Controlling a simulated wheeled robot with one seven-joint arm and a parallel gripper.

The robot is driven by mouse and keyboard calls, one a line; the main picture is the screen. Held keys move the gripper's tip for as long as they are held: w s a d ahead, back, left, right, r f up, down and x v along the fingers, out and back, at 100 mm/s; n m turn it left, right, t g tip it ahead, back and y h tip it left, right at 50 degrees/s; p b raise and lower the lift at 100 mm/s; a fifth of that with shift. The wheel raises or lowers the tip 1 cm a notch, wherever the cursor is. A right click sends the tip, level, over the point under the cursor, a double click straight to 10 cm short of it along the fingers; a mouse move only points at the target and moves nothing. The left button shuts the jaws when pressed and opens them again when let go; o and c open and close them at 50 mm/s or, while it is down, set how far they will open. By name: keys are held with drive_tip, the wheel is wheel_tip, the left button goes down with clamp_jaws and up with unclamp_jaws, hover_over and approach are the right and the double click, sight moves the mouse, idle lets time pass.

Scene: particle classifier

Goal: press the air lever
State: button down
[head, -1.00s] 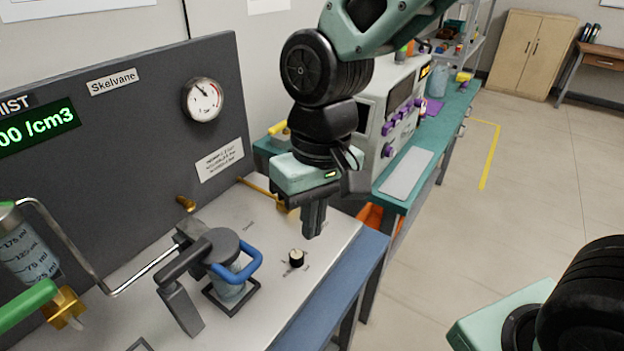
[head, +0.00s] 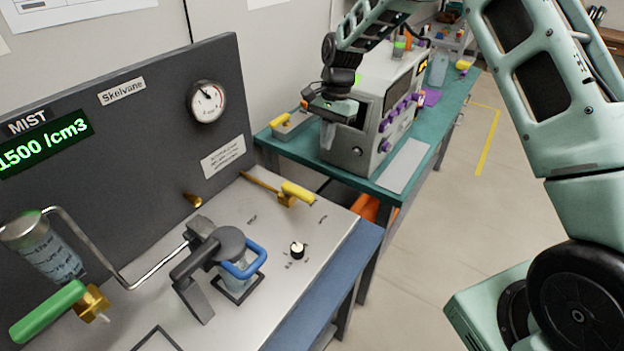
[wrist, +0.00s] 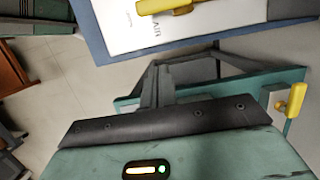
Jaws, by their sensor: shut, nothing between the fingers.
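The air lever is a yellow handle (head: 298,192) on a brass valve, at the back right of the steel bench top in the head view. The yellow handle also shows at the top edge of the wrist view (wrist: 165,5), near a printed "AIR" label. My gripper (head: 327,140) is shut and empty. It points downward in the head view, beyond the lever and apart from it, in front of the white instrument on the far bench. Nothing covers the lever in the head view.
The steel bench top (head: 300,225) also carries a blue-handled cup holder (head: 240,262), a black knob (head: 297,250) and a green-handled valve (head: 47,312). A white instrument (head: 375,110) and another yellow handle (head: 281,119) stand on the green bench.

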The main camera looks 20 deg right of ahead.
sight(298, 195)
drive_tip(key=shift+f, duration=0.1)
drive_tip(key=s+a+f+p, duration=0.1)
drive_tip(key=f, duration=0.2)
drive_tip(key=s+a+f+p, duration=0.1)
drive_tip(key=f+p, duration=0.1)
drive_tip(key=f, duration=0.1)
drive_tip(key=s+a+f+p, duration=0.1)
drive_tip(key=a+f, duration=0.1)
drive_tip(key=f, duration=0.1)
drive_tip(key=shift+a+p, duration=0.1)
drive_tip(key=shift+p, duration=0.25)
drive_tip(key=shift+s+a+f, duration=0.25)
drive_tip(key=shift+s+a, duration=0.2)
drive_tip(key=shift+a, duration=0.1)
drive_tip(key=shift+a, duration=0.15)
